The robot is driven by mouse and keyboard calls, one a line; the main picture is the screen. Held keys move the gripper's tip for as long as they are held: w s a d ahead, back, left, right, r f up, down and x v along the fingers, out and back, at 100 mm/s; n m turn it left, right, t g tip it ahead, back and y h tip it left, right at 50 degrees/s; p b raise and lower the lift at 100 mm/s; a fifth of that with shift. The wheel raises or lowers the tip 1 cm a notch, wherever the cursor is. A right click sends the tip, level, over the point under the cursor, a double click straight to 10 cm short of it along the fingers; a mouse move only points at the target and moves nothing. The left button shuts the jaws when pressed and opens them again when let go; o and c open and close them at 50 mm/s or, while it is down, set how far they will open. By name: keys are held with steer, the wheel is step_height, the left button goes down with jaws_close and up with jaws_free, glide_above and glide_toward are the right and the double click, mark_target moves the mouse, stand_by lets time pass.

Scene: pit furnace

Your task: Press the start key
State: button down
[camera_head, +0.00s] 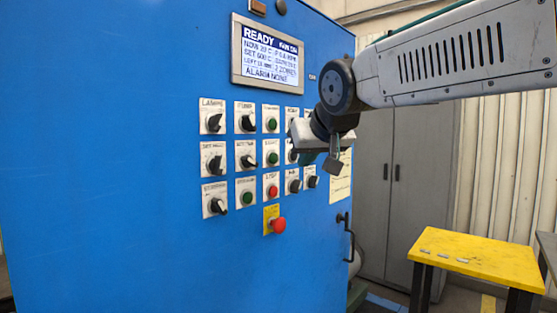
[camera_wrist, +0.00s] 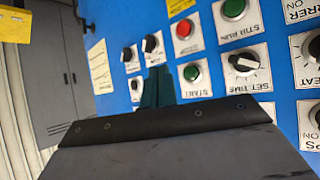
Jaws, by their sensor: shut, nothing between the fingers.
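The start key is a green round button (camera_wrist: 192,73) labelled START on a white plate, just right of my fingers in the wrist view. In the head view it is the green button (camera_head: 272,157) in the middle row of the blue panel. A red button is directly below it and the SET TIME knob (camera_wrist: 243,62) is beside it. My gripper (camera_wrist: 157,88) is shut and empty, its narrow dark-green fingers pointing at the panel. In the head view my gripper (camera_head: 307,158) is to the right of the start key, covering part of the neighbouring controls. Contact with the panel cannot be told.
The blue cabinet (camera_head: 110,160) carries several knobs and buttons. Its display (camera_head: 268,52) reads READY, FAN ON, ALARM NONE. A red mushroom button (camera_head: 279,226) on yellow is below. A yellow table (camera_head: 480,258) stands at right, before grey lockers (camera_head: 415,170).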

steer(key=shift+w+a, duration=0.8)
steer(key=shift+a, duration=0.25)
steer(key=shift+w+a, duration=0.75)
steer(key=shift+a, duration=0.25)
steer(key=shift+w, duration=0.1)
stand_by(0.4)
steer(key=shift+w+a, duration=0.2)
steer(key=shift+a, duration=0.1)
steer(key=shift+w+a, duration=0.3)
steer(key=shift+a, duration=0.05)
stand_by(0.8)
steer(key=shift+s+d, duration=0.55)
steer(key=shift+d, duration=0.15)
steer(key=shift+d, duration=0.1)
steer(key=shift+s+d, duration=1.55)
steer(key=shift+d, duration=0.3)
